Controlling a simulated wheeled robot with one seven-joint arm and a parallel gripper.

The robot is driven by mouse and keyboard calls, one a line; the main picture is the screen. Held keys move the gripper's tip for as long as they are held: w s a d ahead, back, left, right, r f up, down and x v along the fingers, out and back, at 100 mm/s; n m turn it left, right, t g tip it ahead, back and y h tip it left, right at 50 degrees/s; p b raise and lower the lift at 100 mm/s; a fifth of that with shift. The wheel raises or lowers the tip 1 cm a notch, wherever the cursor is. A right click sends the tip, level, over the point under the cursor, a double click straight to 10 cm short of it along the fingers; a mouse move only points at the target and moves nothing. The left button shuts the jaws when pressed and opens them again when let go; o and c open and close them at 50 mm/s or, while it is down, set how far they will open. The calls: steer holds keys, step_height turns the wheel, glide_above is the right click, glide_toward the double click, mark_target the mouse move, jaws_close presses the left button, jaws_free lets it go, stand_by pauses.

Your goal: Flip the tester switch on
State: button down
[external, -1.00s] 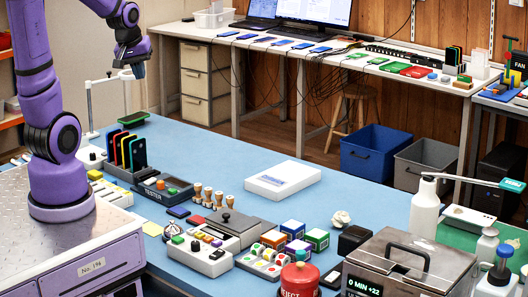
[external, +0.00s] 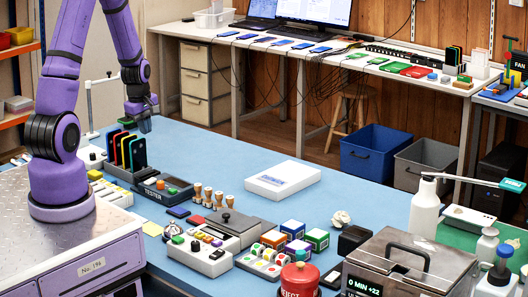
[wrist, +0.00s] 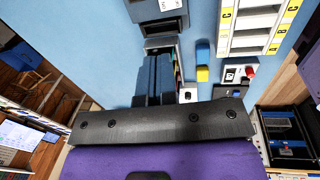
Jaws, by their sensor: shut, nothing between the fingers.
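The tester (external: 166,190) is a dark box lettered TESTER on the blue table, with a small orange-red part (external: 160,184) and a green part on top. I cannot tell which is the switch or how it is set. My gripper (external: 146,126) is shut and empty, pointing down above the table, behind the tester and beside the upright phones. In the wrist view my grey-blue fingers (wrist: 155,80) are together. A dark box (wrist: 155,9) at the top edge there may be the tester; its switch does not show.
A rack of upright colourful phones (external: 130,151) stands just left of the tester. Wooden-handled stamps (external: 208,197) stand to its right. The blue table behind the tester is mostly clear.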

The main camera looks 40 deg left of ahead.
mark_target(149, 180)
steer(key=shift+a+f+n, duration=0.3)
steer(key=shift+f, duration=0.55)
steer(key=f, duration=0.4)
steer(key=w+f, duration=0.1)
steer(key=f, duration=0.4)
steer(key=w+f, duration=0.1)
steer(key=f, duration=0.3)
steer(key=shift+f, duration=0.4)
steer(key=shift+f+g, duration=0.2)
steer(key=shift+g, duration=0.1)
steer(key=shift+s, duration=0.15)
steer(key=shift+s+r, duration=0.25)
steer(key=shift+s, duration=0.35)
